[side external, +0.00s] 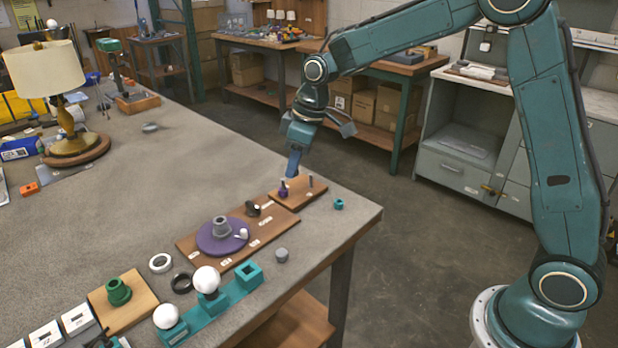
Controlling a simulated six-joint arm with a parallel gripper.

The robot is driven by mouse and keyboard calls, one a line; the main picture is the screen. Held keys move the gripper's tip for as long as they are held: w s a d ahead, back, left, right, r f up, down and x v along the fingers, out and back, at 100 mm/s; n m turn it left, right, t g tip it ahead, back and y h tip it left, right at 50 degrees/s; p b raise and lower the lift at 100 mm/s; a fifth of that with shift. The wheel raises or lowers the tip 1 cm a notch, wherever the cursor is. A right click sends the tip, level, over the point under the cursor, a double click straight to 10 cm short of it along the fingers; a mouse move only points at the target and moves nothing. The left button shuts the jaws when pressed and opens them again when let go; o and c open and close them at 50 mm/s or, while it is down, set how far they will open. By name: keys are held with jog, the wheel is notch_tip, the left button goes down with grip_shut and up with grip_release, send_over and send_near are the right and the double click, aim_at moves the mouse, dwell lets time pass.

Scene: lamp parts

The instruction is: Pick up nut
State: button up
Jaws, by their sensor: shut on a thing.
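My gripper (287,180) points down over the small brown board (291,203) near the far right of the table. Its fingertips are shut at a small dark purple part (283,191), which I take to be the nut. The part stands at the board's left side, and I cannot tell whether it is clear of the board. The fingers and the distance hide its exact shape.
A thin post (310,182) stands on the same board. A small teal ring part (339,204) lies to the right. A larger board (190,245) carries a purple disc (209,243). A grey part (282,255) lies in front. The table's middle is clear.

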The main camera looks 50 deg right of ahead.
jog(key=shift+r, duration=0.8)
jog(key=shift+w+d+f, duration=0.25)
jog(key=shift+w+d, duration=0.05)
jog(key=shift+w, duration=0.3)
jog(key=w+d+f, duration=0.6)
jog(key=w+d, duration=0.2)
jog(key=w, duration=0.3)
jog(key=shift+w+f+m, duration=0.25)
jog(key=shift+w+m, duration=0.1)
jog(key=shift+m, duration=0.05)
jog(key=shift+f, duration=0.1)
jog(key=shift+f, duration=2.35)
jog(key=shift+f, duration=0.1)
jog(key=shift+f, duration=1.8)
